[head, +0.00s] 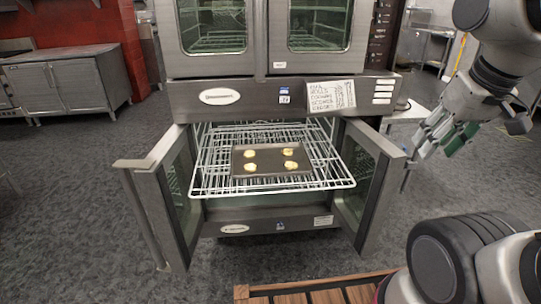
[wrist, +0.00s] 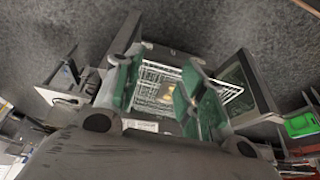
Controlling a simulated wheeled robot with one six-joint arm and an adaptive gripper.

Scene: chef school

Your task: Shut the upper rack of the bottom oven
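The bottom oven (head: 285,226) stands with both doors open. Its upper rack (head: 213,172), a white wire shelf, is pulled well out between the left door (head: 165,200) and the right door (head: 372,175). A dark baking tray (head: 270,165) with several pale cookies lies on the rack. My gripper (head: 450,138) is to the right of the right door, apart from rack and door. In the wrist view its green-padded fingers (wrist: 165,95) are spread with nothing held. The rack (wrist: 150,80) shows between and behind them, partly hidden by the fingers.
The upper oven (head: 262,40) has its doors shut. A wooden slatted surface (head: 320,294) is at the bottom, near my base. Steel cabinets (head: 70,82) stand by the red wall at left. Grey floor is clear left of the oven. A green object (wrist: 300,125) shows at right in the wrist view.

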